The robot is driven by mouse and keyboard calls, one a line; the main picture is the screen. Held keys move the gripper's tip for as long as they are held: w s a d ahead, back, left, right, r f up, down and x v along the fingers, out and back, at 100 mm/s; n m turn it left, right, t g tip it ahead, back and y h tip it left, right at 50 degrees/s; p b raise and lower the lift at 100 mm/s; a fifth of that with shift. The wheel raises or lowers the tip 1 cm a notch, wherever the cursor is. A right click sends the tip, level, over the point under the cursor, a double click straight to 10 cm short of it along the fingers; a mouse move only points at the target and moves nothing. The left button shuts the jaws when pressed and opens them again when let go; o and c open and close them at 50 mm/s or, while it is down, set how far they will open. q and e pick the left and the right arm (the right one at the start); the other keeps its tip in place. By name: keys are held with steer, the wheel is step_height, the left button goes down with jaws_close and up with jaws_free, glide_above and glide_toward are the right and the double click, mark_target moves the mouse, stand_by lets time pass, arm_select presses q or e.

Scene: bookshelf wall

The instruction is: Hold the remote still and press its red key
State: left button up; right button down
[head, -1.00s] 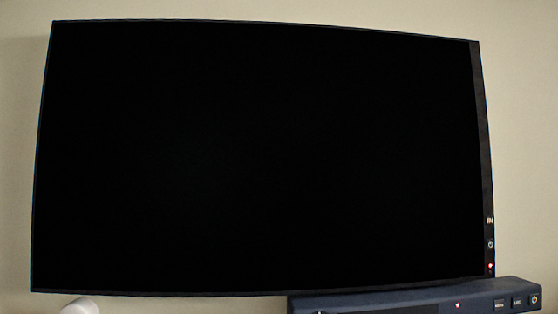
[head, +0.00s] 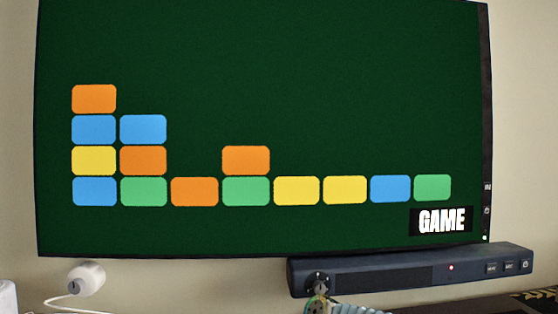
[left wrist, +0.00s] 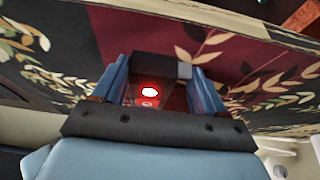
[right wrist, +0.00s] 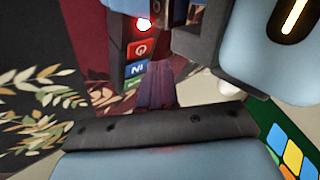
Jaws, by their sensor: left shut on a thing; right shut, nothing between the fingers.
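The dark remote (left wrist: 150,66) is clamped between the blue fingers of my left gripper (left wrist: 160,75) in the left wrist view. The remote's face also shows in the right wrist view, with a red key (right wrist: 139,49), a blue key (right wrist: 137,69), a green key below and a bright red light (right wrist: 143,25) above. My right gripper (right wrist: 158,80) is shut and empty, its tips close beside the keys; I cannot tell whether they touch. The head view shows neither gripper. The television (head: 250,60) is lit with a green screen, coloured blocks and the word GAME.
A dark soundbar (head: 390,277) with a red light sits below the television. A white round device (head: 86,278) with a cable is to its left. Dark leaf-patterned cloth (left wrist: 245,55) lies behind the remote in the left wrist view.

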steer(key=shift+r, duration=2.85)
arm_select(q)
steer(key=o, duration=1.2)
